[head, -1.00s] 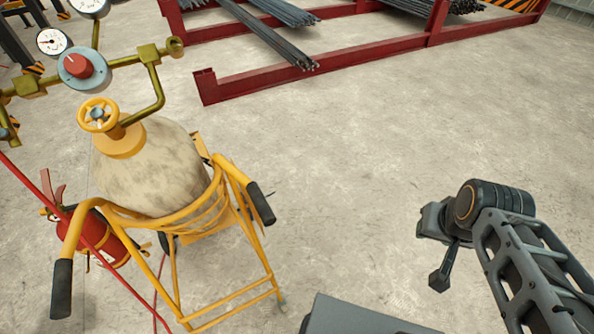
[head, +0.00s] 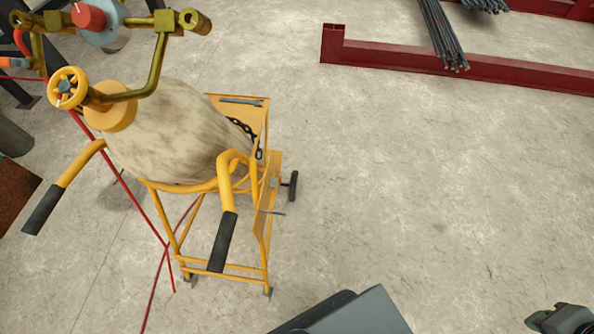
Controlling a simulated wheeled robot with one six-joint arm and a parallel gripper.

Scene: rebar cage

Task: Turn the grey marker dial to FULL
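I see no grey marker dial and no FULL marking in the head view. The nearest dial-like part is a red knob (head: 89,17) on a round grey-blue regulator body (head: 103,38) at the top left, cut by the frame edge. My gripper's fingers are not in view. Only a small dark piece of my arm (head: 562,320) shows at the bottom right corner, far from the regulator.
A yellow cart (head: 190,185) holds a worn, pale gas cylinder (head: 170,130) with a yellow handwheel (head: 67,88) and brass pipes. Red hoses (head: 158,262) lie at left. A red rack beam (head: 500,70) crosses the upper right.

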